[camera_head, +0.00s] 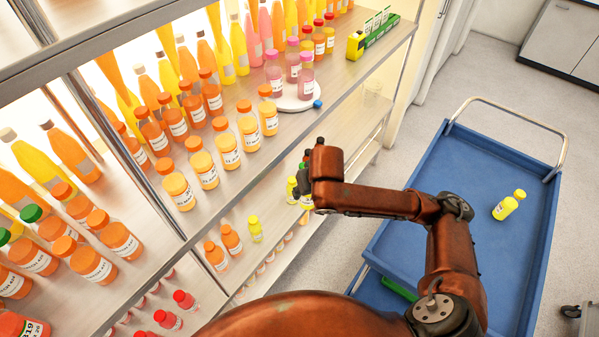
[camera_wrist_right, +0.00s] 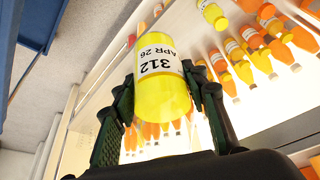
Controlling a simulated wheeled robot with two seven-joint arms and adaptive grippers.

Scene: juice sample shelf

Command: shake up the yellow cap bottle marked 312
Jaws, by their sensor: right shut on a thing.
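The bottle marked 312 (camera_wrist_right: 160,62) is yellow, with a white label that also reads APR 26 and appears upside down in the right wrist view. My right gripper (camera_wrist_right: 162,92) is shut on it, with dark green fingers on both sides. In the head view my right gripper (camera_head: 303,180) is beside the shelf front, with small yellow parts (camera_head: 292,189) showing around it. The bottle is mostly hidden there, so I cannot tell its tilt. My left gripper is not in view.
The shelf (camera_head: 330,100) holds several orange, yellow and pink bottles close to my right gripper. A round white stand (camera_head: 296,104) holds pink bottles. A blue cart (camera_head: 420,255) at the right bears a yellow bottle (camera_head: 505,208); much of its top is clear.

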